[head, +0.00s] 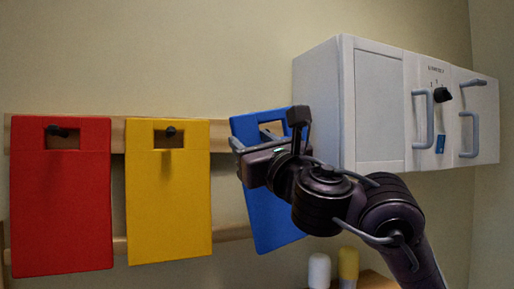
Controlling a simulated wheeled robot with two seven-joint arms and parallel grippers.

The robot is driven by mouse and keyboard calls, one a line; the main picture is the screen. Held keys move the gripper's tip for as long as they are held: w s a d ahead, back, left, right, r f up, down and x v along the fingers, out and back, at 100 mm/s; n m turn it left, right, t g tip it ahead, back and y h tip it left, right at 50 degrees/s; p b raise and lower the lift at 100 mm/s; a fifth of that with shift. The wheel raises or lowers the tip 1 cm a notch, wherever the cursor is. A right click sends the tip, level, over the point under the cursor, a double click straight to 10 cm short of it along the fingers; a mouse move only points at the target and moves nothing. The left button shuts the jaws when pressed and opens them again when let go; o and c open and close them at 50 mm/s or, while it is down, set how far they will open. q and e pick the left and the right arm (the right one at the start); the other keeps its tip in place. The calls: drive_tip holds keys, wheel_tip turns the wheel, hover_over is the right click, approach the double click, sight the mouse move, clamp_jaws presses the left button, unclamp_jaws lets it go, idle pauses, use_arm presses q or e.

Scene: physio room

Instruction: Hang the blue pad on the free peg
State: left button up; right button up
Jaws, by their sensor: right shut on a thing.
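The blue pad (272,215) is at the middle of the head view, tilted, with its cut-out near the top edge. My right gripper (264,142) is at the pad's upper part, shut on it, and covers much of its middle and right side. The wooden rail (220,136) runs behind the pads. A red pad (62,210) hangs on a dark peg (58,131) at the left, and a yellow pad (168,210) hangs on another peg (170,132). I cannot make out a free peg; the blue pad and my gripper hide that stretch of rail. My left gripper is out of view.
A white wall cabinet (378,110) with grey handles stands close to the right of the blue pad, above my right arm. A white bottle (319,270) and a yellow one (348,266) stand below. The wall above the rail is bare.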

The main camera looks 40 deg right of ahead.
drive_tip(key=shift+w+d+f+b, duration=0.1)
drive_tip(key=shift+w+d+b, duration=0.1)
drive_tip(key=shift+w, duration=0.25)
drive_tip(key=shift+w+d+f+b, duration=0.1)
drive_tip(key=shift+w+b, duration=0.05)
drive_tip(key=shift+w, duration=0.3)
drive_tip(key=shift+w+d+f+b, duration=0.15)
drive_tip(key=shift+w+b, duration=0.1)
drive_tip(key=shift+w, duration=0.45)
drive_tip(key=shift+w+d+f+b, duration=0.15)
drive_tip(key=shift+w+b, duration=0.15)
drive_tip(key=shift+w, duration=0.35)
drive_tip(key=shift+w+d+f+b, duration=0.15)
drive_tip(key=shift+w+b, duration=0.1)
drive_tip(key=shift+w, duration=0.45)
drive_tip(key=shift+w, duration=0.2)
drive_tip(key=o, duration=1.1)
drive_tip(key=shift+w, duration=0.1)
drive_tip(key=shift+a, duration=0.1)
